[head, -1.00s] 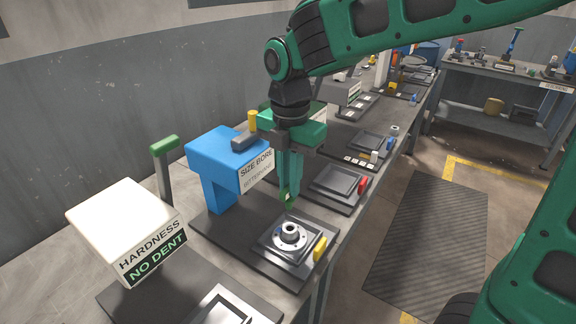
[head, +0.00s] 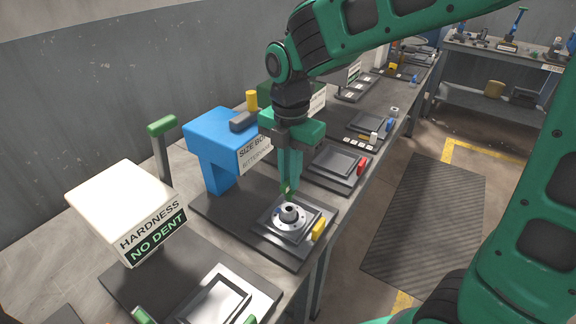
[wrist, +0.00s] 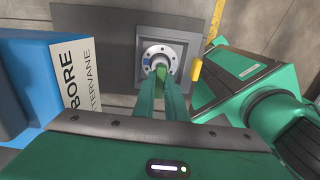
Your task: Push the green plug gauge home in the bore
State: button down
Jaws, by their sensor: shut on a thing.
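My gripper (head: 287,190) points down over the metal flanged part and is shut on the green plug gauge (head: 285,189). In the wrist view, the gauge (wrist: 160,70) shows between the fingertips (wrist: 161,80) and overlaps the near side of the bore. The flanged part (head: 301,224) is a round silver disc with bolt holes and a raised hub around a dark bore (head: 289,207). It sits flat on a square plate (head: 268,229). The fingers partly hide the hub in the wrist view (wrist: 173,51). I cannot tell whether the gauge's tip is inside the bore.
A blue machine (head: 207,160) labelled "SIZE BORE" stands left of the gripper. A yellow block (head: 318,228) lies right of the flanged part. A white hardness tester (head: 125,205) reading "NO DENT" stands nearer left. Further trays (head: 340,163) line the bench behind.

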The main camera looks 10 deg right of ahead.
aim_at(290, 193)
jog(key=shift+f, duration=0.8)
jog(key=shift+f, duration=1.95)
dwell(1.2)
jog(key=c, duration=1.7)
grip_release()
notch_tip(290, 193, up, 11)
jog(key=shift+f, duration=0.15)
